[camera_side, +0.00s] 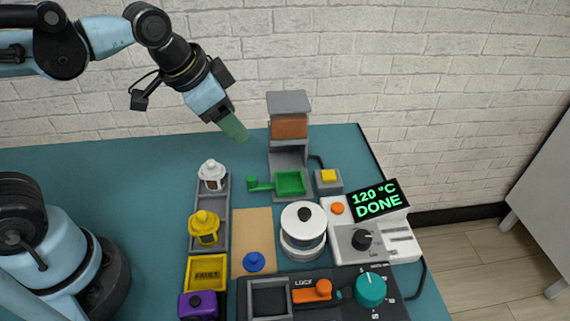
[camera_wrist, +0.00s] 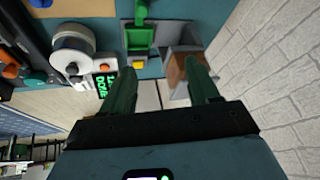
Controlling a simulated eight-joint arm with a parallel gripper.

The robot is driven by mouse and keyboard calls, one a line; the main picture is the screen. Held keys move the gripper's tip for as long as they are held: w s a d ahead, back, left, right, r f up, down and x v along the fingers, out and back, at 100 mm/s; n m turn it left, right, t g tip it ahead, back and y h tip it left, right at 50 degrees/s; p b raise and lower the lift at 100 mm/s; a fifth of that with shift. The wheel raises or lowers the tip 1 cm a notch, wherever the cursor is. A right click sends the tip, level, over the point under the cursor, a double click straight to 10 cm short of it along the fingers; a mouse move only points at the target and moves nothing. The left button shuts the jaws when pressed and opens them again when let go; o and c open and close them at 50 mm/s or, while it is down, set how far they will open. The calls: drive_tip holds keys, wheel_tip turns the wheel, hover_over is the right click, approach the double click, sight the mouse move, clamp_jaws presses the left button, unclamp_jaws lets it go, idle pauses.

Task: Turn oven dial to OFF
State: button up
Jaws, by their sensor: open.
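The oven appears to be the white unit (camera_side: 403,241) at the right of the table. Its tilted display (camera_side: 378,200) reads "120 °C DONE" in green; the display also shows in the wrist view (camera_wrist: 106,84). A black dial (camera_side: 362,240) sits on its grey front panel; its labels are too small to read. My gripper (camera_side: 233,126) is high above the back of the table, left of and well away from the dial. In the wrist view its two green fingers (camera_wrist: 160,88) are spread with nothing between them.
A white pot (camera_side: 303,243) with a black knob stands just left of the oven. In front is a black panel with a teal dial (camera_side: 371,290) and an orange latch (camera_side: 312,291). A grey hopper (camera_side: 289,103) stands behind.

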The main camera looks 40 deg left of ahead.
drive_tip(key=w+d+r+m+g, duration=0.2)
drive_tip(key=w+d+m+g, duration=0.15)
drive_tip(key=d+m, duration=0.65)
drive_tip(key=m+g, duration=0.2)
drive_tip(key=m, duration=0.5)
approach(364, 236)
drive_tip(key=shift+t+y, duration=0.25)
drive_tip(key=shift+y, duration=0.15)
drive_tip(key=f, duration=0.5)
drive_tip(key=d+f, duration=0.1)
drive_tip(key=f, duration=0.2)
drive_tip(key=shift+f, duration=0.3)
drive_tip(key=shift+c, duration=0.2)
drive_tip(key=c, duration=1)
